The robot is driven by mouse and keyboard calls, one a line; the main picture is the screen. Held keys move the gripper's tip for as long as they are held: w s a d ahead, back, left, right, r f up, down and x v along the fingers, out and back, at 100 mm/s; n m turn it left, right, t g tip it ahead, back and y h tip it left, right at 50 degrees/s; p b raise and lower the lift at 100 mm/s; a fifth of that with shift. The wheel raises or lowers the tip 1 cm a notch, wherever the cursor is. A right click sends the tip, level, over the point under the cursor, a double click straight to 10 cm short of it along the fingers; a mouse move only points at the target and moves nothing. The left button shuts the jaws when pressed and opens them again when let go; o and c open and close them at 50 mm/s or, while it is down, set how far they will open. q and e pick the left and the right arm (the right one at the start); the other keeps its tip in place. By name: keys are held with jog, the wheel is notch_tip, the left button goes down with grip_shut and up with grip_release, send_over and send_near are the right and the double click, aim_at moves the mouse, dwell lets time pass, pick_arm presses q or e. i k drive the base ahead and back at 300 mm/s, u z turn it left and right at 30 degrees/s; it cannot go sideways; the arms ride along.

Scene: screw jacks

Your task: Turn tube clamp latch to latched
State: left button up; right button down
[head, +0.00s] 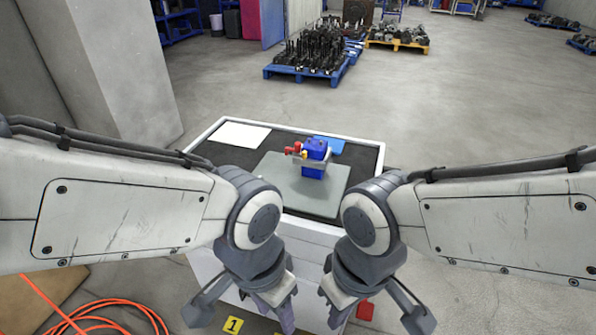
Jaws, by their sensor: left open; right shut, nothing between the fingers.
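A small blue device (315,150) with a light grey band stands upright on a grey-green mat (325,208) on the table. Red knobs (293,149) and a yellow part stick out on its left side. It appears to carry the tube clamp, but the latch is too small to make out or tell its position. My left gripper (280,305) is in front of the table, low in the picture, open and apart from the device. My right gripper (338,310) is beside it to the right, shut and empty, also apart from the device.
The dark table top (222,155) has a pale raised rim. A white sheet (240,134) lies at the back left and a blue item (331,144) behind the device. A yellow marker (233,325) and orange cable (90,322) are on the floor. Pallets stand far back.

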aim_at(297, 148)
jog(key=z, duration=0.15)
jog(key=i, duration=0.95)
jog(key=u, duration=0.35)
